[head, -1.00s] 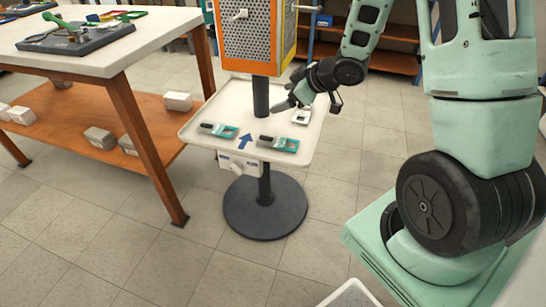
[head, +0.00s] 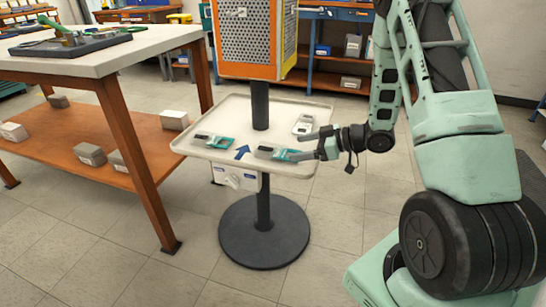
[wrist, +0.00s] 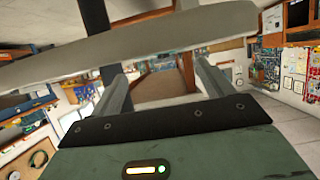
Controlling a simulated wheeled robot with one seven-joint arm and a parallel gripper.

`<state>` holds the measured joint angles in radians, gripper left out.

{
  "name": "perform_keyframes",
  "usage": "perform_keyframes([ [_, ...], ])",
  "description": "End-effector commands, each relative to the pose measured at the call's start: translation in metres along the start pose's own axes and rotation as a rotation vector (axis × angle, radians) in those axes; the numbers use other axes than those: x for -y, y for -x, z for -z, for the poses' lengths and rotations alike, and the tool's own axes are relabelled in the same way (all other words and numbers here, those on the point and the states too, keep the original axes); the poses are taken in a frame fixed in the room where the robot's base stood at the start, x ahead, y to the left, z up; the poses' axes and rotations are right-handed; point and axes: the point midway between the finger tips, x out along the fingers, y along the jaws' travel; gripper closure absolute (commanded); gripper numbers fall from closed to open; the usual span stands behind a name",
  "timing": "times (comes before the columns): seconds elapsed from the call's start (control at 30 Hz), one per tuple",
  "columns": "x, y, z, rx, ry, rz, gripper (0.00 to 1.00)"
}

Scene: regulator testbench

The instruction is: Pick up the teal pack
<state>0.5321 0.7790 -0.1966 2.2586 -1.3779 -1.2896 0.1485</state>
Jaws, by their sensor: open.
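Two teal-and-dark packs lie flat on the pale tray (head: 235,107) of the stand: a left pack (head: 219,142) and a right pack (head: 280,153). A blue arrow (head: 242,152) marks the tray between them. My gripper (head: 298,146) is at the tray's right side, close to the right pack's right end, fingers pointing left. The jaws are open, and I see nothing held. Whether a finger touches the pack, I cannot tell. In the wrist view, both fingers (wrist: 165,90) are spread apart below the tray's pale edge (wrist: 130,48); no pack shows there.
A white-and-grey item (head: 303,125) lies at the tray's back right. An orange perforated panel (head: 250,45) stands on the dark post (head: 260,107) behind the packs. A workbench (head: 110,60) with a lower shelf is at left. Floor around the round base (head: 264,232) is clear.

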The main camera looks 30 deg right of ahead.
Motion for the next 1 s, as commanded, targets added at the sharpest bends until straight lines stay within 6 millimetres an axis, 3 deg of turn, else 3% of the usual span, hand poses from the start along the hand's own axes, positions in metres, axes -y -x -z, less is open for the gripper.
perform_keyframes([
  [0.1,0.0,-0.017,-0.002,0.001,0.0,0.001,0.2],
  [0.33,0.001,-0.033,0.0,0.0,0.001,0.001,0.2],
  [0.6,0.004,-0.07,0.003,0.001,0.001,0.0,0.2],
  [0.93,0.004,-0.077,0.005,0.001,0.0,-0.001,0.2],
  [1.0,0.004,-0.077,0.005,0.001,0.0,-0.001,0.39],
])
